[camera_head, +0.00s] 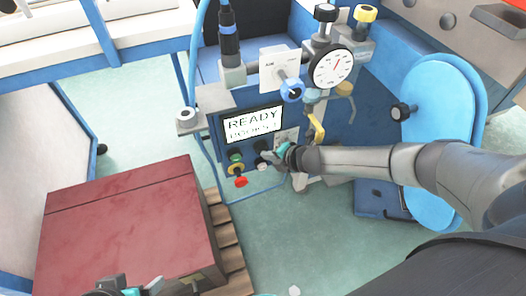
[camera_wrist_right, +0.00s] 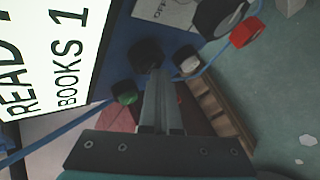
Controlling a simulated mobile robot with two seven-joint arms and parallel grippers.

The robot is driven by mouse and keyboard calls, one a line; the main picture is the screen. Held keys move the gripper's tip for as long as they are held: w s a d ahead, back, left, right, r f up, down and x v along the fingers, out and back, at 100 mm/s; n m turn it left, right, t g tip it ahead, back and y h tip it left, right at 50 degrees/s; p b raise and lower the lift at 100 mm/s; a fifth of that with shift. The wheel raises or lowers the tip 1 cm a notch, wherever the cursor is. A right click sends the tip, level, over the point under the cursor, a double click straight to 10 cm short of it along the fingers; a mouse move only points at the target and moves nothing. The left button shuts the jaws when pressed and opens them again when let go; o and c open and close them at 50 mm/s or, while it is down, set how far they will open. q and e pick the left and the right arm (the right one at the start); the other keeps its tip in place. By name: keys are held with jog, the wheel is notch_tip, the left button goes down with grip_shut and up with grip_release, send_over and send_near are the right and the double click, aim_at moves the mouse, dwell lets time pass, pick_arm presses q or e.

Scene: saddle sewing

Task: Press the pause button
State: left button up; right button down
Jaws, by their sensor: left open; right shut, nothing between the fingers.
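The blue machine's control panel carries a screen (camera_head: 253,124) that reads READY, with a smaller line under it; in the right wrist view the screen (camera_wrist_right: 50,60) shows BOOKS 1. Below it are a green button (camera_head: 236,157), a red knob (camera_head: 240,181) and a black button (camera_head: 262,145). No label tells me which is the pause button. My right gripper (camera_head: 270,157) is shut and empty, close to the panel. In the right wrist view its fingers (camera_wrist_right: 160,78) point toward the black button (camera_wrist_right: 145,55), with the green button (camera_wrist_right: 127,92) to the left and a white button (camera_wrist_right: 186,60) to the right. Contact is unclear. My left gripper (camera_head: 130,290) is open, partly cut off at the bottom edge.
A dark red block (camera_head: 130,225) on a wooden pallet (camera_head: 228,240) stands at lower left. A pressure gauge (camera_head: 333,68) and a blue-knobbed valve (camera_head: 291,90) sit above the panel. A round blue cover (camera_head: 440,110) is at right. The green floor (camera_head: 285,240) in front is mostly clear.

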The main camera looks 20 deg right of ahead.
jog(key=shift+s+p, duration=0.35)
jog(key=shift+s, duration=0.5)
jog(key=s+p, duration=0.1)
jog(key=s, duration=0.4)
jog(key=shift+a, duration=0.15)
dwell(0.6)
